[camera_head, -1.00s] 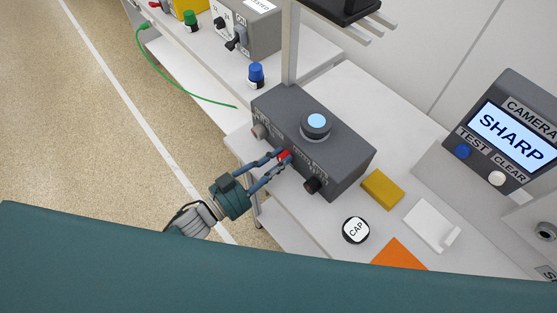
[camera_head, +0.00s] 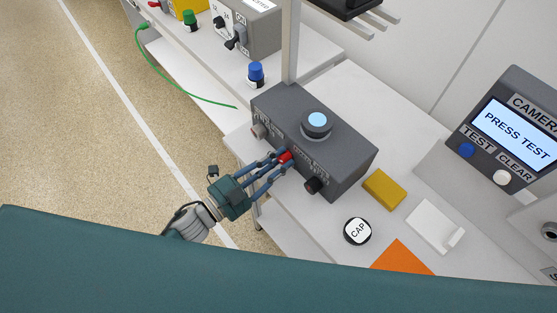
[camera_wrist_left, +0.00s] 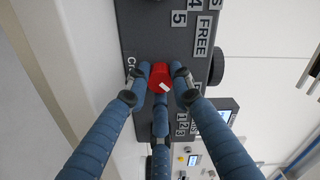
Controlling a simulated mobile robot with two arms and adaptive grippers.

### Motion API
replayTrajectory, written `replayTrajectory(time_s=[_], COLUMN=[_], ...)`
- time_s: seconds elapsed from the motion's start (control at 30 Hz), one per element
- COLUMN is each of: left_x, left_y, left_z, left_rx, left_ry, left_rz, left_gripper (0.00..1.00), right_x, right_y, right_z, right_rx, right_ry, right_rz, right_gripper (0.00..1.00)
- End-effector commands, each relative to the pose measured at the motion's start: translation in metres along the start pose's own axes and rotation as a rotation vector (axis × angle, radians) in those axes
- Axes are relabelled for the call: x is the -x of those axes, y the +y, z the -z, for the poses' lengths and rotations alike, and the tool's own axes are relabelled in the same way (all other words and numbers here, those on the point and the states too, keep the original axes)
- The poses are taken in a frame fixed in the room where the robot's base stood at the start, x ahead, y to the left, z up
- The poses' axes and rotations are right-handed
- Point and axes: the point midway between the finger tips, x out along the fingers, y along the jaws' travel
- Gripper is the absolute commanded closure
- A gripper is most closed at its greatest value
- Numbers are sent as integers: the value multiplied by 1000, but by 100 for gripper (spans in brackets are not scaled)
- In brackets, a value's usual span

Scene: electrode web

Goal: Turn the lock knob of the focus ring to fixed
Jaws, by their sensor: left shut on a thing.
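The lock knob (camera_head: 285,156) is a small red knob on the front face of a dark grey box (camera_head: 337,160). The knob's other label is partly hidden by the fingers. My right gripper is not in view.
A black knob (camera_head: 313,185) and a grey knob (camera_head: 259,131) sit on the same face. A CAP disc (camera_head: 357,231), yellow block (camera_head: 384,189) and orange sheet (camera_head: 403,258) lie right of the box. The camera screen (camera_head: 517,131) reads PRESS TEST.

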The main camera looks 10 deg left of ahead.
Motion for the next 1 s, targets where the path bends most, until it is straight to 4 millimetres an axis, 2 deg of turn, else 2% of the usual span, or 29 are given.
replayTrajectory(time_s=[0.53,0.57,0.63,1.0], left_x=[0,0,0,5], left_y=[0,0,0,1], left_z=[1,1,1,0], left_rx=[-24,-24,-23,-21], left_ry=[1,1,1,-1], left_rz=[0,0,0,-1], left_gripper=[100,72,59,59], right_x=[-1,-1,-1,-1], right_y=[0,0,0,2], right_z=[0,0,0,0], right_rx=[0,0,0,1], right_ry=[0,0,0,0], right_rz=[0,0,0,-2], right_gripper=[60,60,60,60])
